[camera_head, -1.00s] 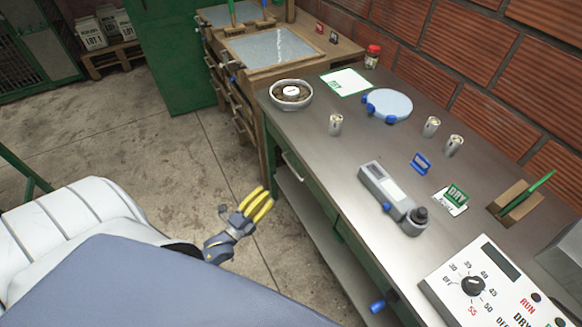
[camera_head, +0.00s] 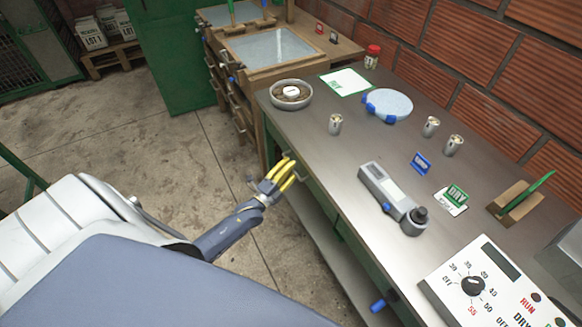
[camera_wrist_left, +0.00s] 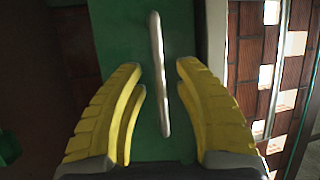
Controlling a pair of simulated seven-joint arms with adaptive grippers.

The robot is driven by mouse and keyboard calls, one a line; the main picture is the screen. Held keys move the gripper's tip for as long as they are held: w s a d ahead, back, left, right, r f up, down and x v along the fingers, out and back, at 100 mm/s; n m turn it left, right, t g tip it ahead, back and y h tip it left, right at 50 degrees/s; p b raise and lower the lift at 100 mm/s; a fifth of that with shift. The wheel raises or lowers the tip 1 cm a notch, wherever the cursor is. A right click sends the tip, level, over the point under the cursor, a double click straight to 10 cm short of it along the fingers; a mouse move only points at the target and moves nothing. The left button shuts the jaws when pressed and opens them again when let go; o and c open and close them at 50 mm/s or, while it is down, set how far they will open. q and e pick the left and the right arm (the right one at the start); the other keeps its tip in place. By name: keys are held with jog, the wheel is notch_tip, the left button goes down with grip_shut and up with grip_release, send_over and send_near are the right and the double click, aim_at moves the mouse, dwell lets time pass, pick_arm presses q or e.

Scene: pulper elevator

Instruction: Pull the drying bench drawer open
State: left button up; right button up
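The drying bench (camera_head: 325,150) is a grey metal-topped bench with a green front. Its drawer handle shows in the left wrist view as a pale metal bar (camera_wrist_left: 159,75) on a green drawer front (camera_wrist_left: 118,30). My left gripper (camera_head: 287,172) is at the bench front by the handle. In the left wrist view its yellow fingers (camera_wrist_left: 160,95) are open, one on each side of the bar, with gaps to both. In the head view the fingers partly cover the handle. My right gripper is not in view.
On the bench top stand a bowl (camera_head: 291,95), metal cups (camera_head: 335,124), a blue-clamped round dish (camera_head: 387,105), a grey meter (camera_head: 388,195) and a control box (camera_head: 490,285). A blue knob (camera_head: 378,306) sticks out lower right. The floor (camera_head: 120,135) left of the bench is clear.

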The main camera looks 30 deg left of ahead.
pick_arm(q)
jog(key=shift+o, duration=0.5)
jog(key=shift+w, duration=0.2)
grip_shut()
